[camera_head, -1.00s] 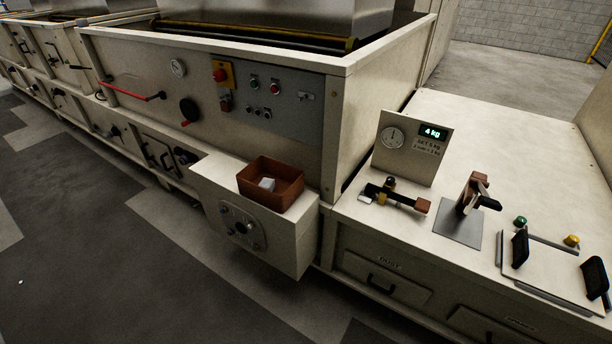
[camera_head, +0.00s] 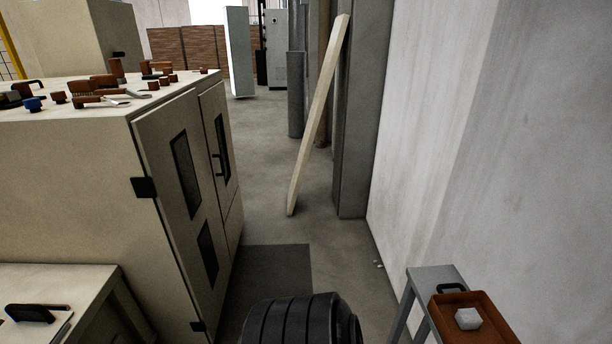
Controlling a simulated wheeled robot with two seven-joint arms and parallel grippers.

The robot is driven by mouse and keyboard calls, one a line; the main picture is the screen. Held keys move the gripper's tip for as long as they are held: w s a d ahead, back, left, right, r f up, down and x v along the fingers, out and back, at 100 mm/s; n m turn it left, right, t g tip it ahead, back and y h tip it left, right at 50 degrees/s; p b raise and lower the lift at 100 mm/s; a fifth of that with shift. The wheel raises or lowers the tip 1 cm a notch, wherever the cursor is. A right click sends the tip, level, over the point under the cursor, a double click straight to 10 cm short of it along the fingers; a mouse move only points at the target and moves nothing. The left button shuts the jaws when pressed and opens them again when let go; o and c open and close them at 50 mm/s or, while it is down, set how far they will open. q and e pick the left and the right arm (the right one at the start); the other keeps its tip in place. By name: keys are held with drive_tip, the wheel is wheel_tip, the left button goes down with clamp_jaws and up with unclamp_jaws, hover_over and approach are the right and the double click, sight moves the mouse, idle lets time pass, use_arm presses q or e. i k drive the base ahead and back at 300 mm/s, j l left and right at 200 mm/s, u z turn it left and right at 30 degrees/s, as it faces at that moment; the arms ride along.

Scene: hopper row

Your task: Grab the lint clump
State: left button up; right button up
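Small whitish bits (camera_head: 378,264) lie on the floor at the foot of the right wall. They are too small to tell if they are lint. A pale faceted lump (camera_head: 468,318) lies in a rust-brown tray (camera_head: 489,298) at the lower right. I cannot tell which of these, if either, is the lint clump. Neither of my grippers is in view.
A beige cabinet (camera_head: 160,200) with tools on top stands at the left. A grey stand (camera_head: 433,277) carries the tray. A black ribbed round thing (camera_head: 300,322) is at the bottom middle. A pale plank (camera_head: 318,115) leans in the aisle. Floor between is clear.

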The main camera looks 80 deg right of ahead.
sight(469, 319)
drive_tip(key=z, duration=4.2)
